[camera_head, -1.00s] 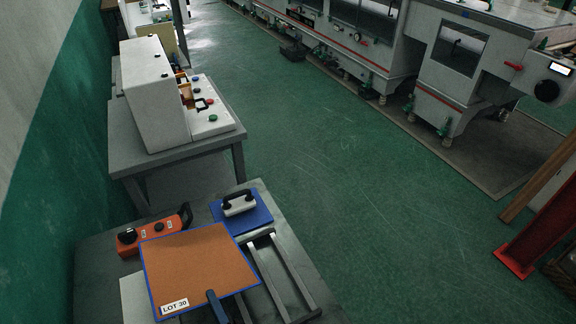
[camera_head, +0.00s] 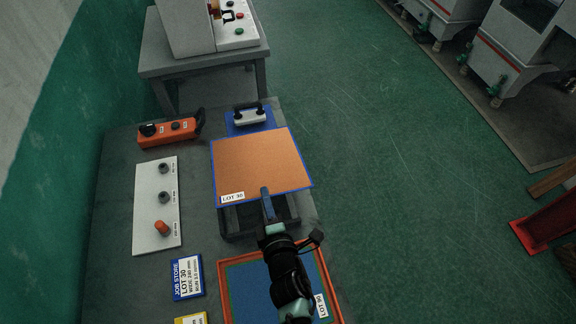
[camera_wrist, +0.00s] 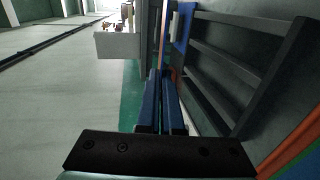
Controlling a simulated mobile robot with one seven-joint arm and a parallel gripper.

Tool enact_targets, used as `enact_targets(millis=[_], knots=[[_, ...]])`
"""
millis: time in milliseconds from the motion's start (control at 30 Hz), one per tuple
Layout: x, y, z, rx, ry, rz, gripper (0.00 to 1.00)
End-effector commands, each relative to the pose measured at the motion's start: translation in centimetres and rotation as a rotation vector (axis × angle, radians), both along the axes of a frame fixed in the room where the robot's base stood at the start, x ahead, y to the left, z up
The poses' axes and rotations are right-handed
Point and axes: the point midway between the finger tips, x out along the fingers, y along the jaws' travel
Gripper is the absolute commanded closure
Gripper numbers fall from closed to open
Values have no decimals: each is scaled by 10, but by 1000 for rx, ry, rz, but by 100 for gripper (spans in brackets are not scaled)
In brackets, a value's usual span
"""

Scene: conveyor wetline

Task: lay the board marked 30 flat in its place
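The board marked LOT 30 (camera_head: 262,160) is a thin orange-brown sheet with a blue edge. In the head view it lies over the far part of a dark slatted rack (camera_head: 234,230), label at its near left corner. My gripper (camera_head: 265,192) is shut on the board's near edge. In the wrist view the board (camera_wrist: 164,38) shows edge-on as a thin strip between my blue fingers (camera_wrist: 161,80), with the rack's bars to the right. I cannot tell whether the board touches the rack. The board hides much of the rack.
An orange-rimmed tray (camera_head: 224,292) with a blue-green inside sits nearest me. A handled blue pad (camera_head: 249,119) lies beyond the board. An orange control box (camera_head: 168,133), a white plate with pegs (camera_head: 154,205) and a blue LOT 30 card (camera_head: 187,277) are left. Open floor lies right.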

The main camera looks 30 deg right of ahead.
Motion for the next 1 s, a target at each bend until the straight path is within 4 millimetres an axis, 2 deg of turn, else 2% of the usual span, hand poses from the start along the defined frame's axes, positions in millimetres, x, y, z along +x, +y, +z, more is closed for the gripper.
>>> enact_targets(millis=[500, 667, 1000], knots=[[-1, 0, 0, -3, -10, 5, 100], [-1, 0, -9, -3, -10, 5, 100], [0, 1, -42, -3, -10, 6, 100]])
